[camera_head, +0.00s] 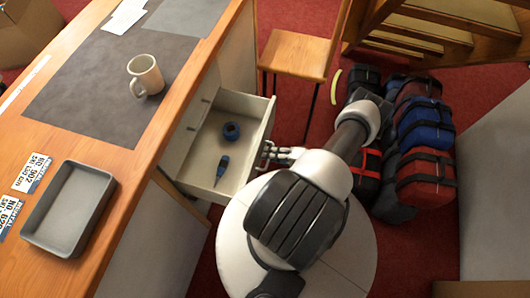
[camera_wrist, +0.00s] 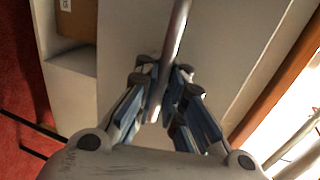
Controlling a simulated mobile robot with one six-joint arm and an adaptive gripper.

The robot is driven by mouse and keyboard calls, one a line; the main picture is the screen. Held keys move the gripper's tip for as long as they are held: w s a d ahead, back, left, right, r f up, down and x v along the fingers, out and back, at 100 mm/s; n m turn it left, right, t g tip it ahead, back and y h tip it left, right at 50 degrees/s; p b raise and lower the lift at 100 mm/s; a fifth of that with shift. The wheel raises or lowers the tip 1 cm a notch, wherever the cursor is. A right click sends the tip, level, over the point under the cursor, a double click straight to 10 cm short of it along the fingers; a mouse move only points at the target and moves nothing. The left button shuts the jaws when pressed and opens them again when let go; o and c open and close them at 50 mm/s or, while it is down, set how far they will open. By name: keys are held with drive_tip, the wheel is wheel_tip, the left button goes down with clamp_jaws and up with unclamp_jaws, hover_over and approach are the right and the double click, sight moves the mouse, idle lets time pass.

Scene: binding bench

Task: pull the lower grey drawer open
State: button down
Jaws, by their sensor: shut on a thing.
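A pale grey drawer (camera_head: 246,105) stands pulled out from the bench's side in the head view. A blue ring-shaped thing (camera_head: 231,131) and a blue-handled tool (camera_head: 222,168) lie in it. My gripper (camera_head: 268,152) is at the drawer's outer front. In the wrist view my gripper (camera_wrist: 162,75) is shut on a metal bar handle (camera_wrist: 178,30), with a finger on each side of it. The pale drawer front (camera_wrist: 125,35) lies behind the bar. The handle is mostly hidden by my fingers in the head view. I cannot tell from the head view whether another drawer lies beneath.
The wooden bench top holds a mug (camera_head: 146,76), a grey tray (camera_head: 68,209), a dark mat (camera_head: 105,90) and printed cards (camera_head: 33,173). A wooden stool (camera_head: 293,52) stands beyond the drawer. Several bags (camera_head: 425,150) lie on the red floor at right.

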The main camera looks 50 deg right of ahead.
drive_tip(key=shift+r, duration=0.15)
drive_tip(key=c, duration=2)
unclamp_jaws()
drive_tip(key=v, duration=1.2)
